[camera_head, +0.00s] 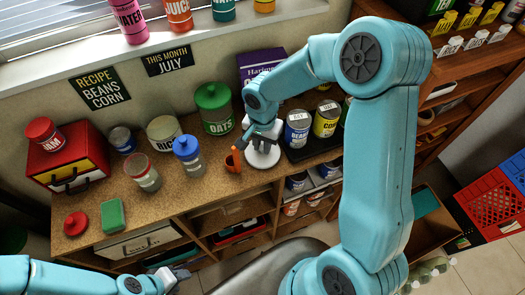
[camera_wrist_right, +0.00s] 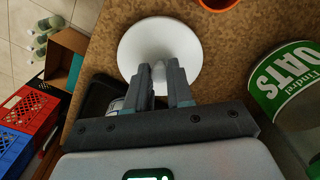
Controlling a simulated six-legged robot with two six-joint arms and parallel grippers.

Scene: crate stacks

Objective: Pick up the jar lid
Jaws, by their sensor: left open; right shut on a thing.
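A red round lid (camera_head: 76,222) lies flat on the left front of the wooden counter, beside a green block. A glass jar with a reddish rim (camera_head: 146,178) stands behind and to the right of it. My left gripper (camera_head: 180,272) is open and empty at the counter's front edge, low in the head view, to the right of the lid and apart from it. My right gripper (camera_head: 262,142) is shut on the upright part of a white round-based stand (camera_head: 262,160). In the right wrist view the fingers (camera_wrist_right: 165,82) close on it above its white base (camera_wrist_right: 185,45).
A green block (camera_head: 112,216) lies right of the lid. A red box (camera_head: 70,168) with a jam jar (camera_head: 42,132), a blue-lidded jar (camera_head: 188,156), an oats canister (camera_head: 214,110) and an orange cup (camera_head: 232,162) crowd the counter. Cans stand on a dark tray at right.

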